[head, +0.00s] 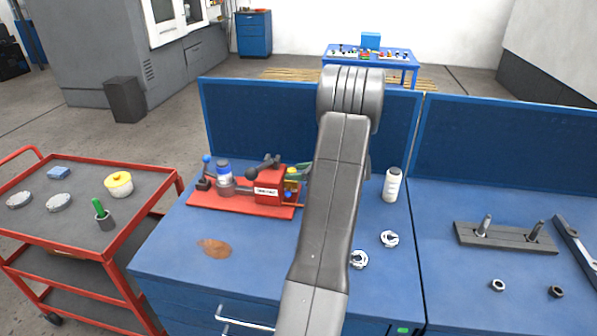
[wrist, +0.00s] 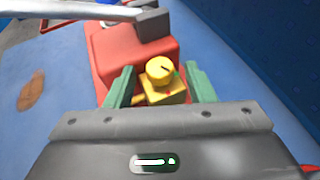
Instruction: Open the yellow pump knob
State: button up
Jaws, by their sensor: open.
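The yellow pump knob (wrist: 160,71) sits on a yellow block at the end of the red pump in the wrist view. In the head view the yellow knob (head: 292,171) shows just left of my arm. The red pump (head: 266,184) stands on a red base plate on the blue workbench. My gripper (wrist: 160,88) is open, with one green finger on each side of the knob and yellow block. I cannot tell whether either finger touches them. In the head view my arm hides most of the gripper.
A white bottle (head: 392,184) and white fittings (head: 389,239) stand right of my arm. A brown stain (head: 214,248) marks the bench front. A blue panel (head: 270,115) rises behind the pump. A red cart (head: 150,172) stands left.

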jog(key=c, duration=1)
jog(key=shift+o, duration=0.2)
jog(key=shift+w+d+n+g+y+p, duration=0.1)
jog(key=shift+w+n+g+y+p, duration=0.2)
jog(key=shift+n+g, duration=1.55)
jog(key=shift+w+n+g+y+p, duration=0.1)
jog(key=shift+w+n+g+p, duration=0.25)
jog(key=shift+n+g, duration=1.5)
jog(key=shift+w+d+n+g+y+p, duration=0.15)
jog(key=shift+w+n+g, duration=0.35)
jog(key=shift+n+g, duration=1.35)
jog(key=shift+a+m+g, duration=0.15)
jog(key=shift+m+g, duration=0.1)
jog(key=shift+g, duration=0.2)
jog(key=o, duration=1)
jog(key=shift+c, duration=0.2)
